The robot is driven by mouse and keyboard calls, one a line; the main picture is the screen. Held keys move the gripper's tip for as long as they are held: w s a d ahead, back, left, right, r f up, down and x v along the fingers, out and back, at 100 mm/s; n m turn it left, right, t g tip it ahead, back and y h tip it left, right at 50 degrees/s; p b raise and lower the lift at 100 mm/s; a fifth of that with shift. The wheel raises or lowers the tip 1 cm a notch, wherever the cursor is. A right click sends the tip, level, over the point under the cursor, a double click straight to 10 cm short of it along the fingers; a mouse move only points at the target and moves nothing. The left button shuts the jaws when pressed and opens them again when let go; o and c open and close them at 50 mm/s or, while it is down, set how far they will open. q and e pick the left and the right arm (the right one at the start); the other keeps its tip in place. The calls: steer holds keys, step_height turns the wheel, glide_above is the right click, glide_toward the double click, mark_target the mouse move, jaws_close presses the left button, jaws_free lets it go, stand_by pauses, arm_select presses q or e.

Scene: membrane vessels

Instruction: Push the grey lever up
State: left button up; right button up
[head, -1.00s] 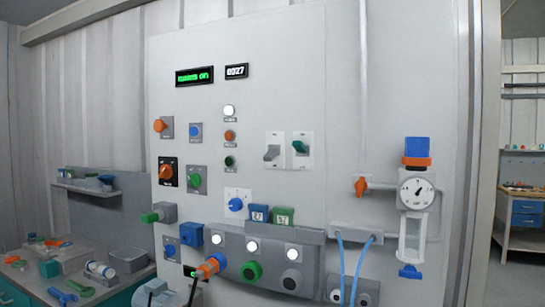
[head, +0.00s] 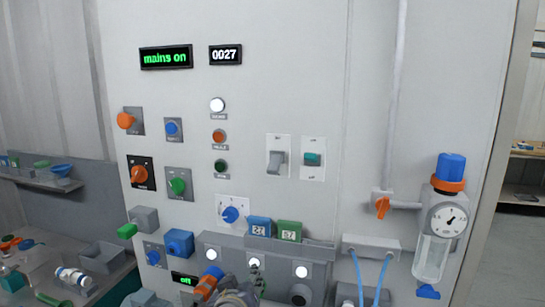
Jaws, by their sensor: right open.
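The grey lever (head: 277,160) is on a white plate in the middle of the upright panel. Its handle hangs downward. A teal lever (head: 312,159) on a similar plate is just to its right. My right gripper (head: 250,284) shows at the bottom edge, in front of the lower grey housing, well below the grey lever and apart from it. It is open, and much of it is cut off by the frame. My left gripper cannot be made out.
The panel (head: 360,100) has knobs and lamps left of the levers. A display (head: 166,57) reads "mains on". Blue and green boxes (head: 289,230) stand on the housing below the levers. A gauge (head: 448,220) and orange valve (head: 382,206) are at right. The panel above the levers is clear.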

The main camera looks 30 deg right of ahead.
step_height(320, 180, up, 15)
steer(key=d+m+t+h, duration=0.1)
steer(key=m+h, duration=0.2)
steer(key=m, duration=0.1)
steer(key=m+h+p, duration=0.1)
steer(key=m+h, duration=0.2)
glide_toward(271, 171)
steer(key=p+x, duration=0.5)
steer(key=x, duration=0.5)
steer(key=shift+s+d+r, duration=0.1)
steer(key=shift+w+d+f+p, duration=0.2)
steer(key=shift+w+d+p, duration=0.1)
steer(key=shift+w+d, duration=0.1)
arm_select(q)
step_height(271, 171, up, 7)
steer(key=w, duration=0.2)
steer(key=shift+a, duration=0.1)
arm_select(e)
steer(key=shift+a, duration=0.1)
jaws_close()
